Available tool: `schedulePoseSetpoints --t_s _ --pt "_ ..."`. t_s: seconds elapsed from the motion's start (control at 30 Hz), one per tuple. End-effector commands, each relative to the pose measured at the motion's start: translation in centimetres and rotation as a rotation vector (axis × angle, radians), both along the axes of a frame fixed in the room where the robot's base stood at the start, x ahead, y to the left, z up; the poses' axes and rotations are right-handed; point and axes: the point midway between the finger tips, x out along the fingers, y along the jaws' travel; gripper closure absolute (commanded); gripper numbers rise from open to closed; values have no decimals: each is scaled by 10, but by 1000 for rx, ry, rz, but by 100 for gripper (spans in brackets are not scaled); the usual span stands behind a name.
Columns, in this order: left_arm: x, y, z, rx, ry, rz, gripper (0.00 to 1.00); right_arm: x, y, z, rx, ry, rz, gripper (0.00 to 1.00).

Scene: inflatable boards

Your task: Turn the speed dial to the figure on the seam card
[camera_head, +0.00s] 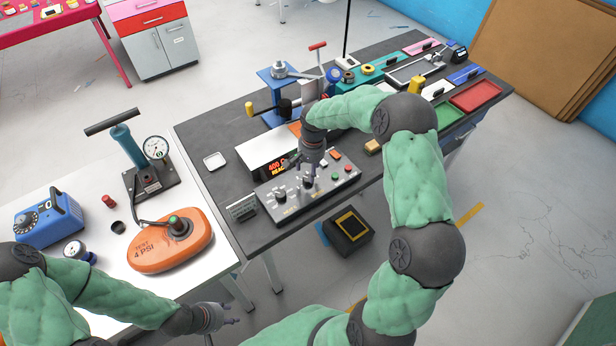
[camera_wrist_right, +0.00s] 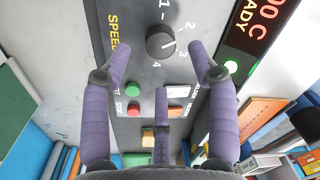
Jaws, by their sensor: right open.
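The speed dial (camera_wrist_right: 160,42) is a dark round knob on a grey control box (camera_head: 322,192), with figures 1 to 4 around it and the word SPEED beside it. Its pale pointer line faces the 2 and 3 side; the exact figure is unclear. My right gripper (camera_head: 308,176) hangs over the box, fingers spread and empty; in the right wrist view the dial lies just beyond the fingertips, not clearly touched. My left gripper (camera_head: 222,315) is low beside the white table; its finger state is unclear. I cannot make out a seam card with a readable figure.
A white unit with a red display (camera_head: 278,165) stands behind the box. Red and green buttons (camera_wrist_right: 133,110) sit near the dial. An orange inflatable piece (camera_head: 165,245) and a hand pump (camera_head: 128,145) are on the white table. A red tray (camera_head: 475,97) lies far right.

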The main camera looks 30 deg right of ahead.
Motion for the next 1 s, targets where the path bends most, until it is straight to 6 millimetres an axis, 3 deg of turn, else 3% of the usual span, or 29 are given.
schedulePoseSetpoints --t_s 0.1,0.3,0.7,0.77,0.9,0.93,1.0 --pt "0 0 -4 0 -1 0 60 1 0 -22 1 1 -1 40" --pt "0 0 -7 0 -1 0 60 2 2 -44 0 0 -1 40" --pt "0 0 -7 0 -1 0 60 3 2 -50 0 -1 -1 40" --pt "0 0 -7 0 -1 0 60 3 2 -50 0 -1 -1 52" --pt "0 0 -7 0 -1 0 60 3 2 -50 0 -1 -1 91" --pt "0 0 -7 0 -1 0 60 3 2 -50 0 -1 -1 96" --pt "0 0 -7 0 -1 0 60 3 2 -50 0 -1 -1 96"
